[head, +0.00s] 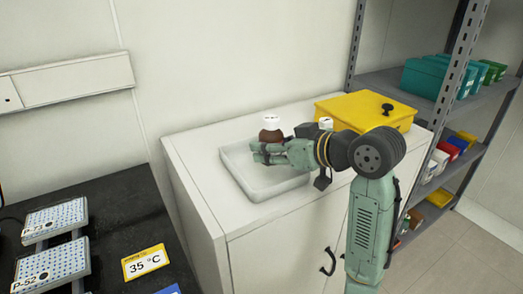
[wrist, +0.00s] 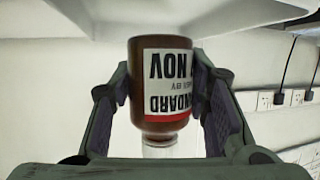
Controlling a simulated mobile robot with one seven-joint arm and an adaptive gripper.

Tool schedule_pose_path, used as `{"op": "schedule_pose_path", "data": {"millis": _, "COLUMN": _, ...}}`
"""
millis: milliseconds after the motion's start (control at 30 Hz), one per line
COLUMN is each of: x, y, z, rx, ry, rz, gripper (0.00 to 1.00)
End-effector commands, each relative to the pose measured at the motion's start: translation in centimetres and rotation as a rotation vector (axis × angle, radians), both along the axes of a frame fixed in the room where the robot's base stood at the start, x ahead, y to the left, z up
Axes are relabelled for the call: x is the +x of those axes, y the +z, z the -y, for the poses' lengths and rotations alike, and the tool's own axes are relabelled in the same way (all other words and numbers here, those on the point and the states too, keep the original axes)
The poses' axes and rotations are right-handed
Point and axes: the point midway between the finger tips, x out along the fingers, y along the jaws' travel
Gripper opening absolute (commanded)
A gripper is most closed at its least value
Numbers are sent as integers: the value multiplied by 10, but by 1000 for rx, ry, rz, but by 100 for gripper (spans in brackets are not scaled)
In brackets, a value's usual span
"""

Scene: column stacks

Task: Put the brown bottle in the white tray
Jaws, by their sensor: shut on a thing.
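The brown bottle (head: 271,135) has a white cap and stands upright over the back part of the white tray (head: 280,189). The tray lies on top of the white cabinet. My gripper (head: 262,153) is shut on the bottle, with its fingers around the bottle's body from the right. In the wrist view the bottle (wrist: 161,85) appears upside down between both fingers, its red, white and black label showing. Its base is close to a white surface there; I cannot tell whether it touches. The bottle's lower part is hidden by the fingers in the head view.
A yellow box (head: 365,110) with a black knob stands at the cabinet's back right, behind my arm. A small white-topped thing (head: 326,123) is mostly hidden behind my wrist. A black bench (head: 105,225) is at left, a grey shelf rack (head: 425,184) at right.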

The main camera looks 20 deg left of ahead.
Motion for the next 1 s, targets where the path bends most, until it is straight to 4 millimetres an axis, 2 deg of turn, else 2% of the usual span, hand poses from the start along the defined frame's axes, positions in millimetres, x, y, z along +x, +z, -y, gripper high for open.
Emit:
{"op": "schedule_pose_path", "data": {"millis": 100, "x": 11, "y": 0, "z": -20, "rx": 1, "ry": 1, "rz": -2, "gripper": 9}}
{"op": "schedule_pose_path", "data": {"millis": 233, "x": 16, "y": -2, "z": -29, "rx": 1, "ry": 0, "rz": 0, "gripper": 9}}
{"op": "schedule_pose_path", "data": {"millis": 533, "x": 17, "y": -34, "z": -29, "rx": 2, "ry": -2, "rz": -2, "gripper": 9}}
{"op": "schedule_pose_path", "data": {"millis": 1000, "x": 17, "y": -44, "z": -29, "rx": 1, "ry": -1, "rz": 1, "gripper": 9}}
